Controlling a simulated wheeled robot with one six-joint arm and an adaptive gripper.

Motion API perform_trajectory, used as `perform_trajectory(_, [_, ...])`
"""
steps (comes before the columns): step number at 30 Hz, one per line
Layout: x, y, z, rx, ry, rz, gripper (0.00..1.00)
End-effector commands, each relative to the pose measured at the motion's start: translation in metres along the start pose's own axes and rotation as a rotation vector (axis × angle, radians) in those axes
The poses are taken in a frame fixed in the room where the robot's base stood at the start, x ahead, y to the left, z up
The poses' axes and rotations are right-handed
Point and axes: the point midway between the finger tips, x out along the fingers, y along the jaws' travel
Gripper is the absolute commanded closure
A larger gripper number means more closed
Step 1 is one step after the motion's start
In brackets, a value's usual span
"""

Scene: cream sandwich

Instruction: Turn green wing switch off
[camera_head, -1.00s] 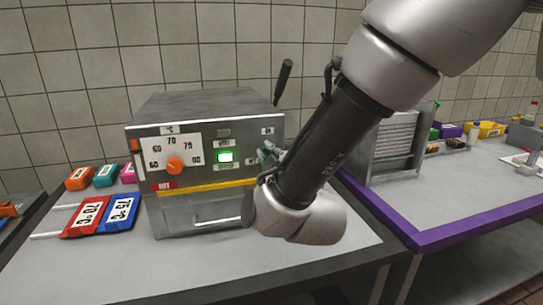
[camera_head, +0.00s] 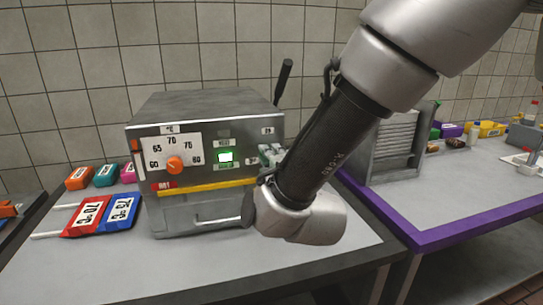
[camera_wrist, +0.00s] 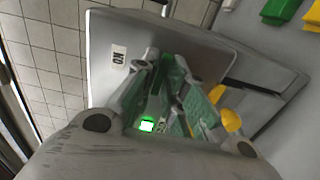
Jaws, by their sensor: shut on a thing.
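The grey machine (camera_head: 205,110) stands on the table with its control panel facing me. My gripper (camera_head: 268,155) is at the right part of that panel, with its fingers shut on the green wing switch. The fingers and my wrist hide most of the switch, so its angle cannot be told. In the wrist view my gripper (camera_wrist: 168,80) reaches to the panel, with green showing around the fingers. An ON label (camera_wrist: 118,57) is beside the fingers there. The small display (camera_head: 225,157) left of my gripper is lit, with a green glow around it.
An orange dial (camera_head: 175,165) with temperature marks is at the panel's left. A black lever (camera_head: 283,80) rises at the machine's right rear. A metal rack (camera_head: 395,145) stands on the purple-edged table (camera_head: 440,236) at right.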

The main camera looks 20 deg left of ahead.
Motion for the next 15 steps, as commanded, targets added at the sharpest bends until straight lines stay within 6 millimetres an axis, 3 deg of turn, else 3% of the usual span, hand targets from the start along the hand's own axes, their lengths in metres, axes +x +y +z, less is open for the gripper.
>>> perform_trajectory(15, [-0.0004, -0.0009, -0.0014, -0.037, 0.004, -0.002, 1.0])
